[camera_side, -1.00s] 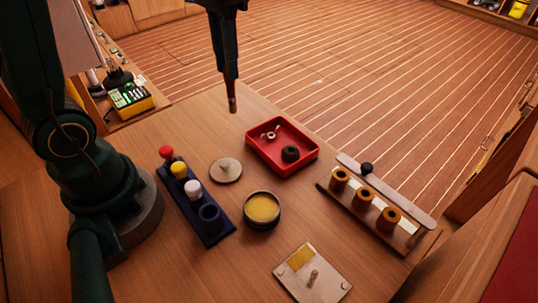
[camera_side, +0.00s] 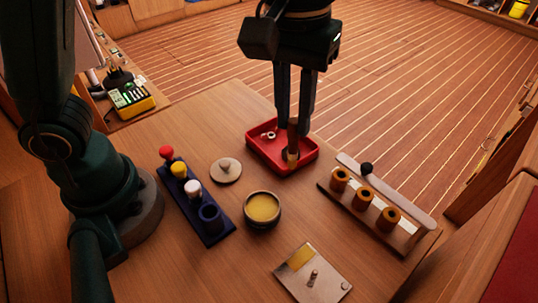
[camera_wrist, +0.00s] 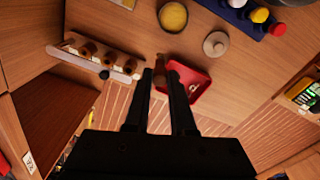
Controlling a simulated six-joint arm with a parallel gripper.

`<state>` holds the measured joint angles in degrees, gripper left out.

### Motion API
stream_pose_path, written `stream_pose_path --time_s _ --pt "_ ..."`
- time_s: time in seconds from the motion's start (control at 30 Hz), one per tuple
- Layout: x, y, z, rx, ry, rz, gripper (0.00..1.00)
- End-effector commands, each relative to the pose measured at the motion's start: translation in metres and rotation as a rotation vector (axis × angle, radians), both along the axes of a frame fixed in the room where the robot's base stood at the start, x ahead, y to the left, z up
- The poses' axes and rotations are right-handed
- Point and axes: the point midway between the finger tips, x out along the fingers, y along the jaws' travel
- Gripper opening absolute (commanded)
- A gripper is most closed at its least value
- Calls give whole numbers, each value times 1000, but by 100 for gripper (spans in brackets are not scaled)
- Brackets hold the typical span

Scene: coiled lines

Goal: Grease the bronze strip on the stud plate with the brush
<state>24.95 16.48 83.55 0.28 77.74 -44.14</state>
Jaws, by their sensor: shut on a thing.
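The stud plate (camera_side: 327,284) lies flat at the table's front, with the bronze strip (camera_side: 300,258) at its far left corner and a short stud standing on it. In the wrist view only an edge of the plate (camera_wrist: 125,3) shows at the top. My gripper (camera_side: 293,126) is shut on the brush (camera_side: 292,143), which hangs nearly upright, bristles down, over the red tray. Whether the tip touches anything in the tray I cannot tell. The brush also shows in the wrist view (camera_wrist: 160,66). The open pot of yellow grease (camera_side: 262,209) stands nearer the front.
The red tray (camera_side: 264,156) holds a small pale part; a dark ring there is mostly hidden. A round lid (camera_side: 225,171) lies beside the blue rack (camera_side: 200,208) with coloured knobs and an empty-looking socket. A rack of brown rings (camera_side: 363,200) stands right.

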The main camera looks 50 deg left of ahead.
Motion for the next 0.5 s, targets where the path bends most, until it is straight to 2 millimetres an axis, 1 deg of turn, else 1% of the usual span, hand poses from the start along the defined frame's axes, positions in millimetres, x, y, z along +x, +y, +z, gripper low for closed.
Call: stream_pose_path --time_s 0.03,0.1,0.2,0.33,0.4,0.5 --pt "-10 -19 -2 0 2 -38 0" --pt "-23 -40 -6 1 7 -81 0" --pt "-42 -65 -10 5 12 -158 0" --pt "-65 -86 -14 12 20 -260 0" --pt "-74 -93 -16 16 24 -296 0" --pt "-81 -97 -18 20 27 -325 0"
